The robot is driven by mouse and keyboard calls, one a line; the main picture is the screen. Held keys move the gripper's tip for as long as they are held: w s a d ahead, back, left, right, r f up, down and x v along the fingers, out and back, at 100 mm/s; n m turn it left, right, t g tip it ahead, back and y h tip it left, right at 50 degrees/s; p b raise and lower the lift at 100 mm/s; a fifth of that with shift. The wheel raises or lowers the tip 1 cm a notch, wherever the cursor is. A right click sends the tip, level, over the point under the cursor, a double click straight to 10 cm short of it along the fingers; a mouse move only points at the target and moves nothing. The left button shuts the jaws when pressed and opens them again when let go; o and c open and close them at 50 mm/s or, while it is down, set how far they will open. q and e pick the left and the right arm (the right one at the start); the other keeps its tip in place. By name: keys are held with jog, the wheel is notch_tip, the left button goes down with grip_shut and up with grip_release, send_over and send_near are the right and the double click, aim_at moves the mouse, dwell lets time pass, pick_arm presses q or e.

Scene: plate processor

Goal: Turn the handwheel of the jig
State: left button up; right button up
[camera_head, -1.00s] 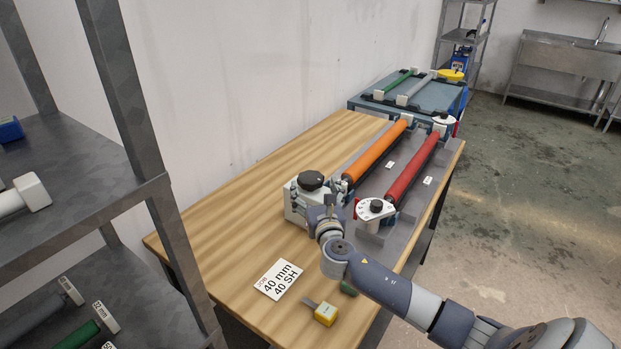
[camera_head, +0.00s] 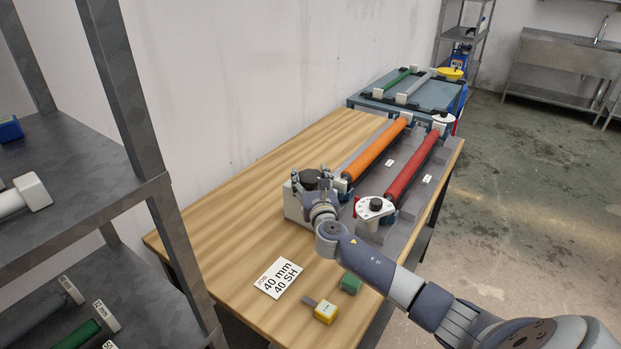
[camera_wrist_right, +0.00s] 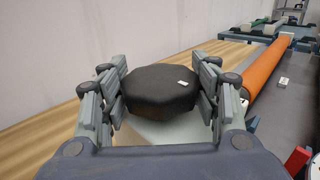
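The jig is a pale grey block (camera_head: 292,206) on the wooden table, with a black handwheel (camera_head: 309,176) on top. In the right wrist view the handwheel (camera_wrist_right: 160,90) is a dark, many-sided knob with a small white mark. My right gripper (camera_head: 311,176) is at the handwheel, and its fingers (camera_wrist_right: 163,84) stand on either side of it. The left finger pads are very close to the knob's edge; I cannot tell whether they touch. A narrow gap seems to show at the right. My left gripper is not in view.
An orange roller (camera_head: 375,150) and a red roller (camera_head: 411,167) lie behind the jig. A white dial plate (camera_head: 375,209) stands close right of my gripper. A job card (camera_head: 278,278), a yellow block (camera_head: 325,312) and a green block (camera_head: 350,283) lie at the front. A metal shelf (camera_head: 85,215) stands left.

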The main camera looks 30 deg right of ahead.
jog(key=shift+m+h, duration=0.3)
jog(key=shift+h, duration=0.1)
jog(key=shift+a+m+g+h, duration=0.1)
jog(key=shift+m+g+h, duration=0.5)
jog(key=shift+h, duration=0.1)
jog(key=shift+w+m+g+h, duration=0.1)
jog(key=shift+m+g+h, duration=0.7)
jog(key=shift+h, duration=0.4)
jog(key=m+g+h+b, duration=0.1)
jog(key=m+g+h, duration=0.1)
jog(key=g, duration=0.1)
jog(key=shift+f+m+h, duration=0.1)
jog(key=shift+m+h, duration=0.3)
jog(key=m+g+h+b, duration=0.1)
jog(key=m+g+b, duration=0.1)
jog(key=g+b, duration=0.1)
jog(key=m+g+h+b, duration=0.2)
jog(key=g+b, duration=0.1)
jog(key=shift+m+g+b, duration=0.9)
jog(key=shift+g+b, duration=0.2)
jog(key=shift+b, duration=0.4)
jog(key=o, duration=1.1)
jog(key=shift+d, duration=0.2)
